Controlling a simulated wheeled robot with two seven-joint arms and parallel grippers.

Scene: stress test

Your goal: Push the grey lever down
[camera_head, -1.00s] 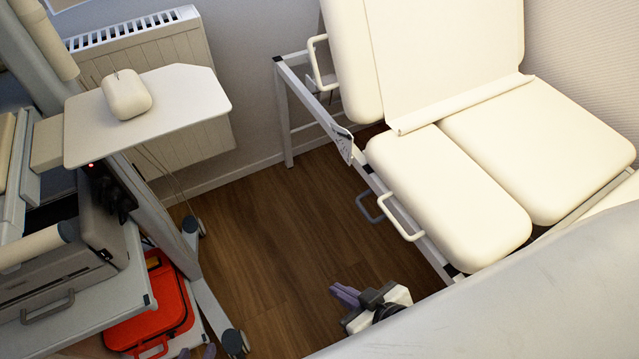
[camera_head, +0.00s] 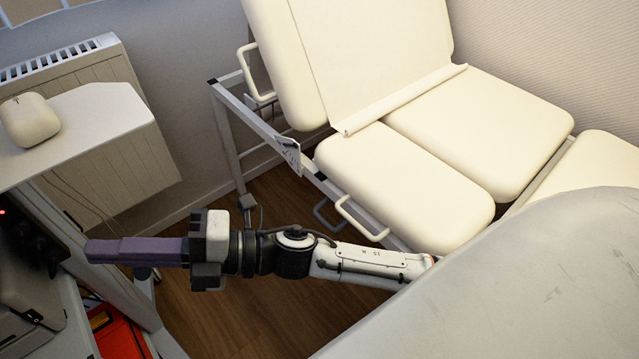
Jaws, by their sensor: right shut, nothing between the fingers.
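The grey lever (camera_head: 324,214) is a bent loop on the near side of the cream examination bed (camera_head: 400,190). It sits beside a similar cream handle (camera_head: 358,222). My right gripper (camera_head: 96,250) has purple fingers, shut with nothing between them, and points left. It is well left of the lever and apart from it. My right forearm reaches in from the right and passes just in front of the lever and the cream handle. My left gripper is not in view.
A white trolley top (camera_head: 92,125) holding a cream rounded device (camera_head: 28,120) stands at the left. A red case (camera_head: 118,332) lies low on the left. A radiator (camera_head: 110,95) is on the back wall. Wooden floor (camera_head: 215,325) shows below my right arm.

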